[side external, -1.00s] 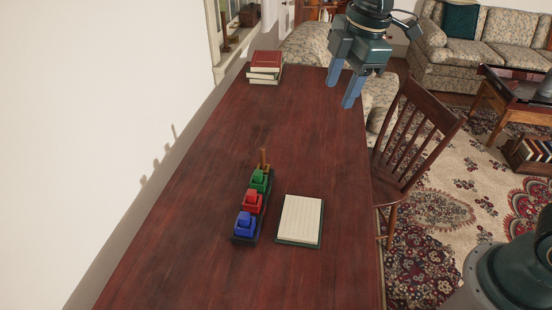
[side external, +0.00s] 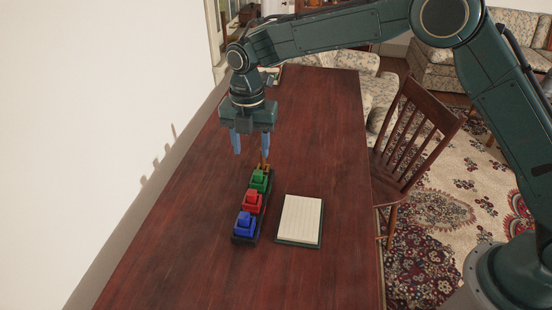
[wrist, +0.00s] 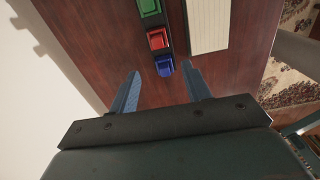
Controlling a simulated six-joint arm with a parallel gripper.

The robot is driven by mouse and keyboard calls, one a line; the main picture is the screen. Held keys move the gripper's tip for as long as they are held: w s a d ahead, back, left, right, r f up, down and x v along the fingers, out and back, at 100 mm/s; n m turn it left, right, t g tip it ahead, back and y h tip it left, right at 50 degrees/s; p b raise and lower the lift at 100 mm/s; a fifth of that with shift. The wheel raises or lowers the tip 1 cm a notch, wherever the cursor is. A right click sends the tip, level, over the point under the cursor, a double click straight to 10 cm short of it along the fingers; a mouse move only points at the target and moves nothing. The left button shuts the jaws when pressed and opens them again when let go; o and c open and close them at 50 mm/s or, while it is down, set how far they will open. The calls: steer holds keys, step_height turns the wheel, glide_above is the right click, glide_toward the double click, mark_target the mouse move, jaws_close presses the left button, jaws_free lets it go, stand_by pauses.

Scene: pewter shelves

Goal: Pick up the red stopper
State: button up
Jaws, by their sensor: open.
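The red stopper (side external: 252,202) is a blocky piece in the middle of a narrow black rack (side external: 236,239) on the table. A green stopper (side external: 260,181) is beside it at the far end, and a blue stopper (side external: 245,225) at the near end.
A notepad (side external: 300,219) lies right of the rack. A small wooden post (side external: 264,160) stands at the rack's far end, close to my right finger. A white wall (side external: 90,130) runs along the left. A chair (side external: 415,140) stands right. The near tabletop is clear.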

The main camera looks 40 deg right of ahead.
glide_above(252, 192)
step_height(252, 192, down, 9)
steer(key=shift+s+d+r, duration=0.1)
steer(key=shift+r, duration=0.05)
steer(key=shift+f, duration=0.2)
stand_by(0.4)
steer(key=shift+a+f, duration=0.2)
steer(key=shift+f, duration=2.35)
jaws_close()
